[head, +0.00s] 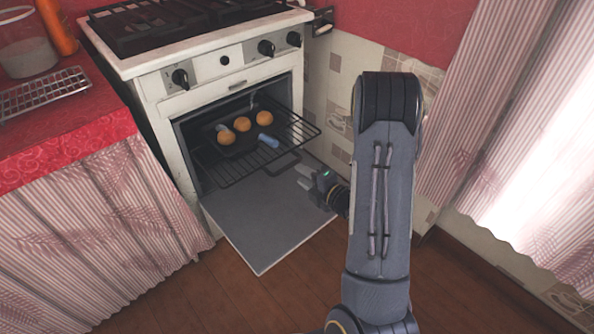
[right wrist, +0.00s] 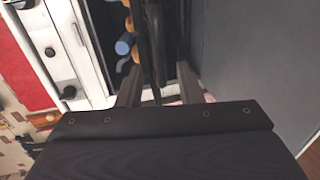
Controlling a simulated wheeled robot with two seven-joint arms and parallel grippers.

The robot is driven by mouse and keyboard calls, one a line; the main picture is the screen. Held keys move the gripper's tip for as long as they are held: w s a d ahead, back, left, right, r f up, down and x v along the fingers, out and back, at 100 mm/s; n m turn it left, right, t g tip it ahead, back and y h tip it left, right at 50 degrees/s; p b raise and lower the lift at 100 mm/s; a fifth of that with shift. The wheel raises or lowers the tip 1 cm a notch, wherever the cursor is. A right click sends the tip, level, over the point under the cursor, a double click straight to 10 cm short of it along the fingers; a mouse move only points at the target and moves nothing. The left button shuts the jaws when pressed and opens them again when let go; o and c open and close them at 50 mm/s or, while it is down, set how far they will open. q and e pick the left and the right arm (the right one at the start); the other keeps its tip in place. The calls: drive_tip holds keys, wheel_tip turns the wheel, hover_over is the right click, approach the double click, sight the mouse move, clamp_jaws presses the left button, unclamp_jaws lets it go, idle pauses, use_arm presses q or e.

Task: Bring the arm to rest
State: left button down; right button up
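My right arm (head: 382,200) reaches down in front of the stove in the head view. Its gripper (head: 301,177) is just above the right side of the lowered oven door (head: 265,220). The two fingers are apart, and no held object can be made out. In the right wrist view the fingers (right wrist: 160,90) also stand apart, with a dark bar (right wrist: 156,40) showing between them. I cannot tell whether they touch it. My left gripper is in neither view.
The white stove (head: 220,68) has its oven open. A wire rack (head: 300,130) sticks out, with a dark tray (head: 240,142), 3 round orange-brown items (head: 242,124) and a blue piece (head: 268,140). A red counter (head: 60,135) stands left, a curtain (head: 500,100) hangs right. Floor is clear.

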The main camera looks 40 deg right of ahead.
drive_tip(key=shift+s, duration=0.1)
idle(0.5)
drive_tip(key=s+a+r+m+g+h, duration=0.2)
drive_tip(key=s+r+m+g+h, duration=0.15)
drive_tip(key=r+m, duration=0.75)
drive_tip(key=s+a+r+m+g+y, duration=0.2)
drive_tip(key=s+a+m+g+y, duration=0.6)
drive_tip(key=s+a, duration=0.9)
wheel_tip(320, 180, up, 32)
drive_tip(key=s+m+t+h+p, duration=0.1)
drive_tip(key=p, duration=3.1)
drive_tip(key=shift+s+d+f+m+h, duration=0.15)
drive_tip(key=shift+s+d+m+h, duration=0.15)
drive_tip(key=shift+d+h, duration=0.05)
